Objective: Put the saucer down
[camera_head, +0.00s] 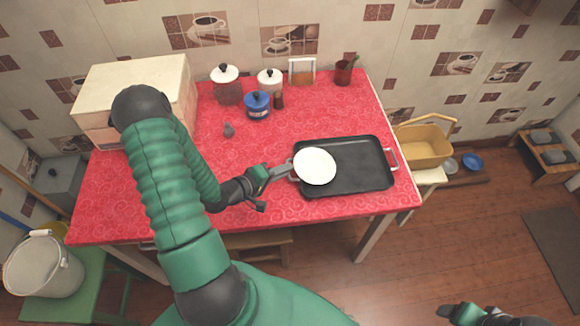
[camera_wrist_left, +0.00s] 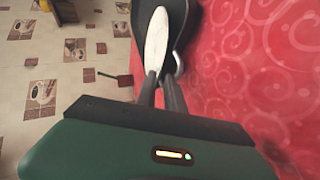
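The white saucer (camera_head: 315,166) is over the left part of a black tray (camera_head: 355,170) on the red table. My left gripper (camera_head: 289,169) reaches it from the left and is shut on its near-left edge. In the left wrist view the saucer (camera_wrist_left: 157,42) shows almost edge-on between the fingertips (camera_wrist_left: 159,78), with the dark tray (camera_wrist_left: 181,22) beside it. I cannot tell whether the saucer touches the tray. My right gripper (camera_head: 482,314) is at the bottom right, cut off by the frame, away from the table.
Lidded jars (camera_head: 226,86), a blue pot (camera_head: 257,105) and a red cup (camera_head: 343,73) stand at the back of the table. A cream box (camera_head: 135,85) fills the back left. The tray's right half is bare.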

